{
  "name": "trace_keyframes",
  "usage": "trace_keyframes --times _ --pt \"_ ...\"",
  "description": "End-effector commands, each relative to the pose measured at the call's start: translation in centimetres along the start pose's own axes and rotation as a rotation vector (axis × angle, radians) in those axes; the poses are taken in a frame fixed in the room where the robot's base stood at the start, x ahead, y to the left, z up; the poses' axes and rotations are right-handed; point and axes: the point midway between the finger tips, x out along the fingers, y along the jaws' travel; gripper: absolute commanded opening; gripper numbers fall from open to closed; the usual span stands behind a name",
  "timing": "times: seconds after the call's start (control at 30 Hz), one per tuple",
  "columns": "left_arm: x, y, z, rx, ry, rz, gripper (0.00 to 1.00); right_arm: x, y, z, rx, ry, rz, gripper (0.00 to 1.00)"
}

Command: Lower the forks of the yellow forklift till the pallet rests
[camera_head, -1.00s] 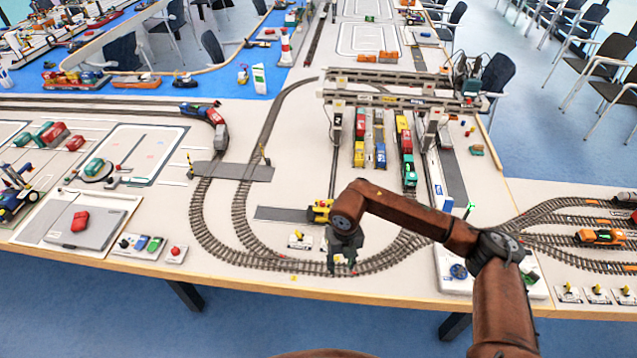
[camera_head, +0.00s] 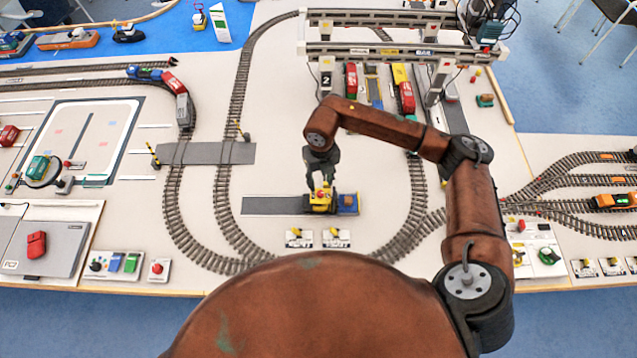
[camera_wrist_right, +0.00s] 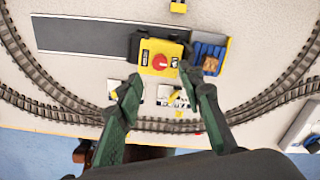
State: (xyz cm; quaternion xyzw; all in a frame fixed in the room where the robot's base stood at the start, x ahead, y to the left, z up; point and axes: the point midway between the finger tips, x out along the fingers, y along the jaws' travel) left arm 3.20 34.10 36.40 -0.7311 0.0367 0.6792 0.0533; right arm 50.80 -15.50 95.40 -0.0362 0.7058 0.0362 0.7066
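The yellow forklift (camera_head: 319,203) with a red knob on top stands at the right end of a dark grey strip. It also shows in the right wrist view (camera_wrist_right: 160,58). A blue pallet (camera_head: 347,204) with a brown load sits at its right side, and it shows in the right wrist view (camera_wrist_right: 208,50). I cannot tell whether the pallet is raised. My right gripper (camera_head: 319,178) is above the forklift in the head view. In the right wrist view its green fingers (camera_wrist_right: 160,77) are apart, with nothing held between them. My left gripper is not in view.
Two small lever panels (camera_head: 300,238) (camera_head: 336,238) lie in front of the forklift. Curved railway track (camera_head: 225,225) loops around it. A gantry crane (camera_head: 395,50) spans the train lanes behind. The grey strip (camera_head: 270,206) left of the forklift is clear.

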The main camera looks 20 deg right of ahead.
Motion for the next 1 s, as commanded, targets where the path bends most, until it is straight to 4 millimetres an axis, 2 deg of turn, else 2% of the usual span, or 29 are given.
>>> trace_keyframes --times 0.2,0.4,0.77,1.0 --pt "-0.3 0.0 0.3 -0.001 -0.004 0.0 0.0 3.6 0.1 -0.2 0.0 0.005 0.0 0.35" --pt "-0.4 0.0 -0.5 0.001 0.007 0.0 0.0 5.8 0.1 -0.1 0.0 0.002 0.001 0.35" --pt "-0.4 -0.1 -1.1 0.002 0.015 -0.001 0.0 6.3 0.0 -0.1 -0.001 0.001 0.0 0.35" --pt "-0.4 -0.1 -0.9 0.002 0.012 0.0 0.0 6.3 0.0 -0.1 -0.001 0.001 0.0 0.18"
